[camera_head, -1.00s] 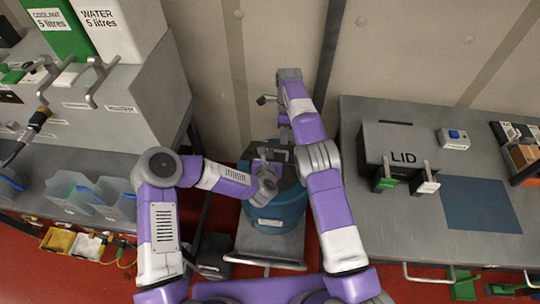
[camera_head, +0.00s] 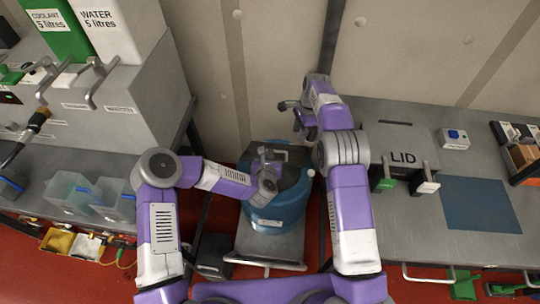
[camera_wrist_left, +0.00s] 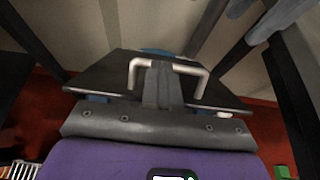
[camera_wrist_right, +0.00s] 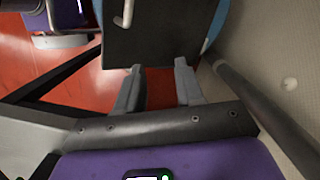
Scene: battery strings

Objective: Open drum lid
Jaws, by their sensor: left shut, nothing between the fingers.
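The blue drum (camera_head: 275,217) stands on a grey trolley between the two benches. Its dark flat lid (camera_head: 291,186) lies on top; the lid also fills the middle of the left wrist view (camera_wrist_left: 105,75). A bent metal handle (camera_wrist_left: 185,68) stands up from the lid. My left gripper (camera_wrist_left: 162,65) is shut and empty, with its fingers at the handle bar; whether they touch it I cannot tell. My right gripper (camera_wrist_right: 158,68) is open and empty. The lid shows beyond its fingers in the right wrist view (camera_wrist_right: 160,35).
The trolley (camera_head: 270,247) stands on red floor. At the left is a bench with clear bins (camera_head: 85,192) and canisters. A wall is close behind the drum.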

